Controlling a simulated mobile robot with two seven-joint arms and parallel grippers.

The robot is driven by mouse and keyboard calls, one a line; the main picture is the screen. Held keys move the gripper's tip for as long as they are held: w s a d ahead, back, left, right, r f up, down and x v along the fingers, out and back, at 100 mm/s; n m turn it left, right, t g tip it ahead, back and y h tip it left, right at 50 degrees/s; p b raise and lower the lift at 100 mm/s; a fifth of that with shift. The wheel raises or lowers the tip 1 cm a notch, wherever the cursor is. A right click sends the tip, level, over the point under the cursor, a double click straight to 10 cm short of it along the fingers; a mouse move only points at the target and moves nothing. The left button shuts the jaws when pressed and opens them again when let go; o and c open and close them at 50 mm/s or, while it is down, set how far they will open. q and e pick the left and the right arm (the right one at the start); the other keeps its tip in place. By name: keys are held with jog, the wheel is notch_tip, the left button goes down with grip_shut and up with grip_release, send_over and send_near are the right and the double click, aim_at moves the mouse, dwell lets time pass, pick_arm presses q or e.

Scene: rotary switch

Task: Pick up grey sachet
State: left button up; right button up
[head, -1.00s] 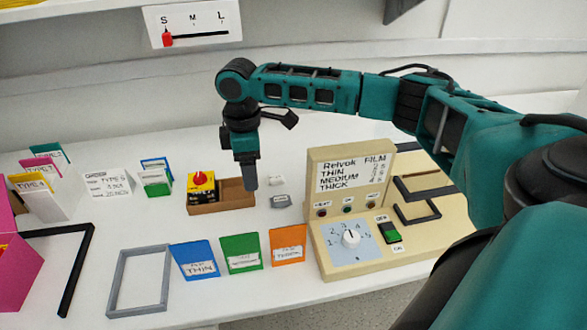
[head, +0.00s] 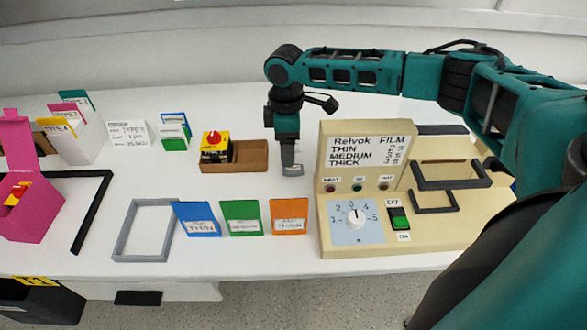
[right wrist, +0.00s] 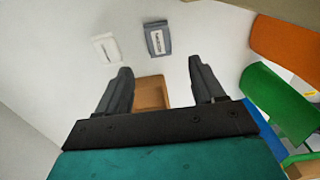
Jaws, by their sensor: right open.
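The grey sachet (head: 293,171) lies flat on the white table, right of the brown tray and left of the beige machine. It carries a white label and also shows in the right wrist view (right wrist: 158,38), beyond the fingertips and roughly centred between them. My right gripper (head: 289,160) points down above the sachet and partly covers it in the head view. In the right wrist view its two fingers (right wrist: 160,72) are apart with nothing held between them. My left gripper is not in view.
A white sachet (right wrist: 106,47) lies beside the grey one; the gripper hides it in the head view. The brown tray (head: 250,156) holds a yellow-black block with a red knob. The beige machine (head: 365,190) stands close at right. Blue, green and orange packets (head: 241,218) stand in front.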

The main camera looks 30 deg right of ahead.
aim_at(293, 170)
notch_tip(293, 170, down, 6)
jog(key=shift+d+f, duration=0.1)
jog(key=shift+f, duration=0.15)
jog(key=shift+c, duration=0.2)
jog(key=c, duration=1.1)
